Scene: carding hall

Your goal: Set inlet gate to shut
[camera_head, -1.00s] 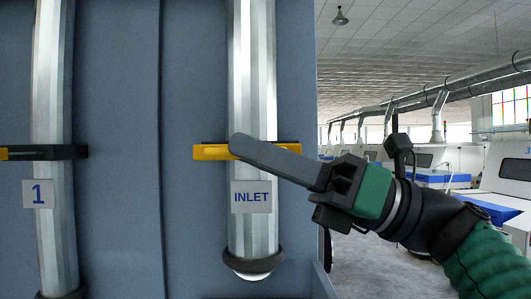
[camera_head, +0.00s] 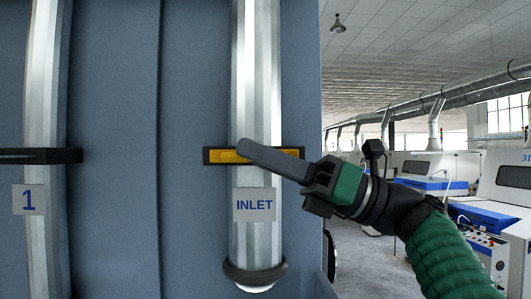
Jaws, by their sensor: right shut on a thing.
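The inlet gate is a yellow slide (camera_head: 222,157) in a black frame (camera_head: 207,156) across a metal pipe (camera_head: 256,60). The yellow slide lies within the length of the black frame, with black showing at both ends. The white INLET label (camera_head: 254,205) is just below it. My right gripper (camera_head: 246,149) reaches in from the right, its long grey fingers lying over the slide. It is shut on the yellow slide, and the fingers hide part of it. My left gripper is out of view.
A second pipe (camera_head: 45,90) with a black gate frame (camera_head: 40,156) and a label 1 (camera_head: 28,200) stands at left. Both pipes run in front of a blue-grey panel (camera_head: 115,150). Carding machines (camera_head: 420,165) stand beyond in the hall at right.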

